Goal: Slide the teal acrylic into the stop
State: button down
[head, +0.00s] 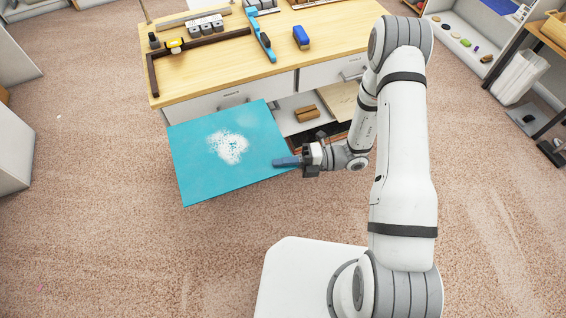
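The teal acrylic (215,172) is a large flat sheet with a white, speckled patch near its middle. It is in front of the desk, apart from the desktop and over the carpet side. My gripper (287,162) is at the sheet's right edge, with its blue-grey fingers closed on that edge. The lower finger is hidden. A dark brown L-shaped bar (152,74), which looks like the stop, lies on the left part of the desktop. Its corner is at the back left, and the sheet is well away from it.
The wooden desktop (215,76) has bare room inside the L-shaped bar. A yellow tape measure (174,45), a teal bar (262,37) and a blue brush-like block (301,37) lie on it. Drawers and an open shelf with a brown block (306,114) are below.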

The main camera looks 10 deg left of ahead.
aim_at(262, 120)
jog(key=shift+w+a, duration=0.45)
jog(key=shift+w, duration=0.25)
jog(key=shift+w+a, duration=0.4)
jog(key=shift+w, duration=0.3)
jog(key=shift+w+a, duration=0.45)
jog(key=shift+w, duration=0.25)
jog(key=shift+w+a+f+b, duration=0.1)
jog(key=shift+w+a+b, duration=0.75)
jog(key=shift+w, duration=0.85)
jog(key=shift+w+a+f+b, duration=0.15)
jog(key=shift+w+a+b, duration=0.3)
jog(key=shift+w+a, duration=1)
jog(key=shift+w+a+f+b, duration=0.1)
jog(key=shift+w+a+b, duration=0.65)
jog(key=shift+w, duration=1.2)
jog(key=w+a+b, duration=0.6)
jog(key=w, duration=0.4)
jog(key=shift+w+f, duration=0.15)
jog(key=shift+f, duration=0.25)
jog(key=shift+a, duration=0.1)
